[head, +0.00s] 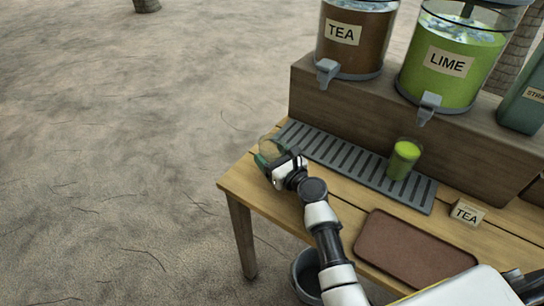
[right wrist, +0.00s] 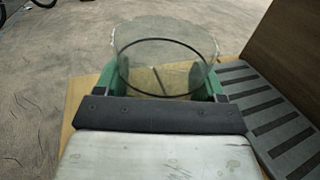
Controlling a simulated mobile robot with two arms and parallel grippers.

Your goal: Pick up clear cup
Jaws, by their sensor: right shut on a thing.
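The clear cup (head: 268,147) is at the far left end of the wooden table, by the end of the drip tray. It is empty and see-through. In the right wrist view the clear cup (right wrist: 165,55) stands between the green fingers of my right gripper (right wrist: 163,85). My right gripper (head: 270,160) is shut on the cup in the head view too, and partly hides it. I cannot tell whether the cup's base touches the table. My left gripper is not in view.
A grey slatted drip tray (head: 330,152) holds a cup of green drink (head: 403,159). Tea (head: 350,55) and lime (head: 440,85) dispensers stand on a wooden riser behind. A brown tray (head: 415,248) and a TEA card (head: 466,212) lie in front. A bin (head: 306,275) is below the table edge.

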